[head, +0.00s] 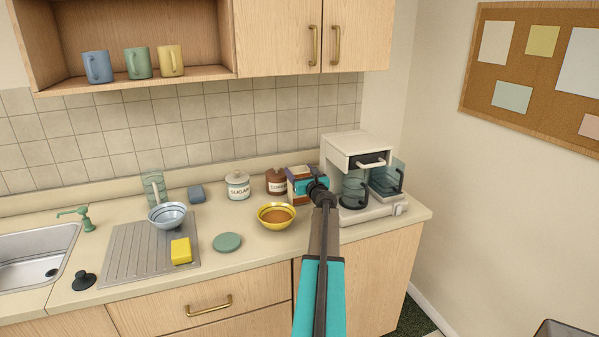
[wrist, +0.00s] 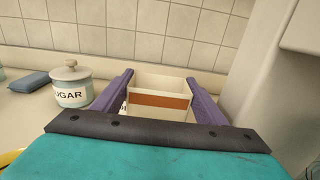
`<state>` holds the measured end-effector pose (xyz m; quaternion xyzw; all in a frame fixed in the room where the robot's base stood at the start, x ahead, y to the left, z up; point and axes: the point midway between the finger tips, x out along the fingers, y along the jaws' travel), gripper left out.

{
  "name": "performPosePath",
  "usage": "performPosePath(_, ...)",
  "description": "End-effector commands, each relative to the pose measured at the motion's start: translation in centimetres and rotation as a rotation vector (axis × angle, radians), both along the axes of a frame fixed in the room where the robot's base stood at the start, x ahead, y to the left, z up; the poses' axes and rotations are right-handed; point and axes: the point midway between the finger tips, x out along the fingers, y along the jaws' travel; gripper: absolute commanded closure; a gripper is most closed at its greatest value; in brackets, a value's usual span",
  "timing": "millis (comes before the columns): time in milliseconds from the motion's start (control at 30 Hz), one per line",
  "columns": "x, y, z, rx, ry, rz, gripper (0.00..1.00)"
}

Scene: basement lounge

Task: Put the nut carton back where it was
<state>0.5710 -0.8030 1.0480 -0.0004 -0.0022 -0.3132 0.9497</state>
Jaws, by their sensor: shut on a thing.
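The nut carton (head: 298,172) is at the back of the counter, between the brown canister and the coffee maker, partly hidden by my arm. In the wrist view the carton (wrist: 158,104) is pale and open-topped with an orange-brown band. My gripper (head: 301,185) is shut on it. The wrist view shows a purple finger on each side of the carton, with the gripper (wrist: 160,79) reaching toward the tiled wall. The carton looks upright. I cannot tell whether its base touches the counter.
The coffee maker (head: 357,152) stands close on the right. A brown canister (head: 276,181) and a sugar jar (head: 238,187) stand left. A yellow bowl (head: 276,216) is in front. A green lid (head: 227,242) lies farther left.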

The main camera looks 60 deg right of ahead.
Motion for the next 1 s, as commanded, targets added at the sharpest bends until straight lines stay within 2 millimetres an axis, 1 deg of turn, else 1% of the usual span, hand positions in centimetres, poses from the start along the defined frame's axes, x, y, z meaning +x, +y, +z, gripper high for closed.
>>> performPosePath(267, 0.0, 0.0, -0.39, 0.0, 0.0, 0.0, 0.78)
performPosePath(300, 0.01, 0.01, -0.3, 0.0, 0.0, 0.0, 0.27)
performPosePath(367, 0.01, 0.01, -0.29, 0.0, 0.0, 0.0, 0.17)
performPosePath(400, 0.01, 0.01, -0.29, 0.0, 0.0, 0.0, 0.15)
performPosePath(700, 0.02, 0.01, -0.25, 0.0, 0.0, 0.0, 0.15)
performPosePath(900, -0.01, 0.04, 0.17, 0.0, 0.0, 0.0, 0.15)
performPosePath(1000, -0.63, 0.56, -0.06, -0.001, 0.001, 0.0, 0.15)
